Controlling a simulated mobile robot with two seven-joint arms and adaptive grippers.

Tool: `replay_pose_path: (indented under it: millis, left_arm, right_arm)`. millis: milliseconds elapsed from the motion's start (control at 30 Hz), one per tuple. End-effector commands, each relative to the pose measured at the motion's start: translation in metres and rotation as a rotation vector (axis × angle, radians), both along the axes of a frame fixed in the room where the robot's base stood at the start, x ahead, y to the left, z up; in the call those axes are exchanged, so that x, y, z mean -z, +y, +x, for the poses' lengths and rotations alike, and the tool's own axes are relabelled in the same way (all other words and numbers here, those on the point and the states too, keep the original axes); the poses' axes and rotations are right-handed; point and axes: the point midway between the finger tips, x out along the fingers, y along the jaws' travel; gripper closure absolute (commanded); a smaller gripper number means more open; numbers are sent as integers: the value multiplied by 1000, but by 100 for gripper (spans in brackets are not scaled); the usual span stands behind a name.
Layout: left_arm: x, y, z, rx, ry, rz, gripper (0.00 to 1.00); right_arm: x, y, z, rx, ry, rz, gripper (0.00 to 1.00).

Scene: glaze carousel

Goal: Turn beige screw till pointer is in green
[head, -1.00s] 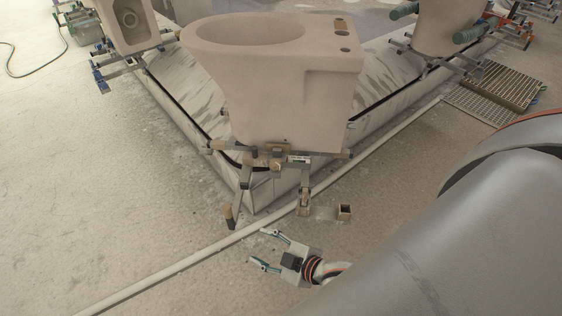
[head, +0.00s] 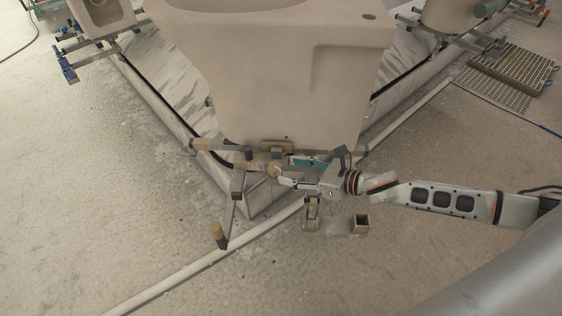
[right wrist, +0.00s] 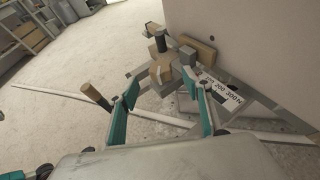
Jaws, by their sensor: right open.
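A blocky beige screw head (head: 273,170) sits on the metal clamp (head: 237,180) under the front of the large clay toilet bowl (head: 265,75). In the right wrist view the beige screw (right wrist: 162,70) shows ahead, between and beyond my fingertips. My right gripper (head: 288,172) is open, its teal-padded fingers pointing at the screw from the right. It also shows open in the right wrist view (right wrist: 166,88), with nothing between the pads. A white scale strip (right wrist: 222,90) with force numbers in N lies partly behind the right finger. I cannot make out pointer or green zone. My left gripper is not in view.
A tan-ended bar (head: 218,235) sticks out from the clamp at front left. A pale pipe (head: 185,267) crosses the floor. Metal grates (head: 512,75) lie at right. The left floor is clear.

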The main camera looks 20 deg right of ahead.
Motion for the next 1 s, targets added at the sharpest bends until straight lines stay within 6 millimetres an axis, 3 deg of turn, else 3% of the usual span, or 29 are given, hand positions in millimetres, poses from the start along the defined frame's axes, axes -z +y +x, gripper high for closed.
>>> replay_pose_path:
  millis: [433, 600, 967, 1000]
  left_arm:
    - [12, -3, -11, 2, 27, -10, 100]
    - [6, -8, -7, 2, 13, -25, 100]
    - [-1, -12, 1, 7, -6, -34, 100]
    - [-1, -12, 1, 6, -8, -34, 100]
  right_arm:
    - [24, 31, 42, -6, -4, -9, 51]
    - [29, 39, 54, -6, -6, -9, 51]
    - [28, 42, 59, -5, -7, -8, 51]
    - [28, 42, 59, -5, -7, -8, 61]
